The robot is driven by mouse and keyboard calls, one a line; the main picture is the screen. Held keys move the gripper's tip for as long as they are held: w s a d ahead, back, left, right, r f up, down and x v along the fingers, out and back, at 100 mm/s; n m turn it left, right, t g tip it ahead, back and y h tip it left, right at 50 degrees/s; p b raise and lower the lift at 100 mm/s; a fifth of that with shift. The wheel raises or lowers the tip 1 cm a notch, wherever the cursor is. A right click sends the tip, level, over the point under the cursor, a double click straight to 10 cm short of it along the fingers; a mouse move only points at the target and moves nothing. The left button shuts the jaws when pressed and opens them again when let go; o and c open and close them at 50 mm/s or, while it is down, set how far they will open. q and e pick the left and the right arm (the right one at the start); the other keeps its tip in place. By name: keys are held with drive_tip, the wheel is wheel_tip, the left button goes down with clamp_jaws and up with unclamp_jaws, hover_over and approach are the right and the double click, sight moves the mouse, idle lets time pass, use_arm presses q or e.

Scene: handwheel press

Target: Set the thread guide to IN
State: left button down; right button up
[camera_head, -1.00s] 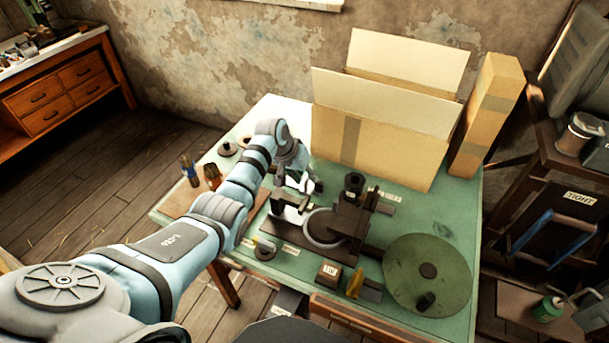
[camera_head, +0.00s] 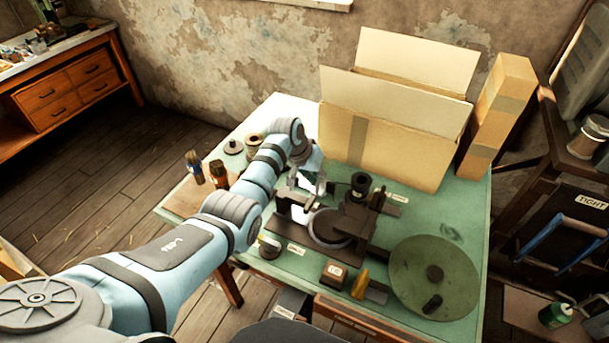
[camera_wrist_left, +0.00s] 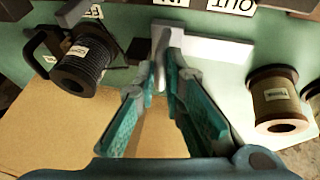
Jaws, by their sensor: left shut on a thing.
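The thread guide (camera_wrist_left: 205,46) is a pale grey bar with an upright tab at its left end in the left wrist view. My left gripper (camera_wrist_left: 160,78) is shut on that tab, its two teal fingers converging on it. An upside-down IN label (camera_wrist_left: 172,3) lies just beyond the tab, and an OUT label (camera_wrist_left: 232,4) lies to its right. In the head view my left gripper (camera_head: 312,183) reaches over the dark press (camera_head: 340,222); the guide is too small to make out there. My right gripper is not in view.
In the left wrist view a black spool (camera_wrist_left: 82,70) stands left of my fingers and a brown spool (camera_wrist_left: 274,100) right. In the head view a cardboard box (camera_head: 392,130) stands behind the press, and a green disc (camera_head: 410,270) lies at the front right of the table.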

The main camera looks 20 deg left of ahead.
use_arm(q)
drive_tip(key=shift+d, duration=0.15)
drive_tip(key=c, duration=1.7)
unclamp_jaws()
drive_tip(key=shift+w+d, duration=0.1)
drive_tip(key=shift+d, duration=0.1)
drive_tip(key=v, duration=1.2)
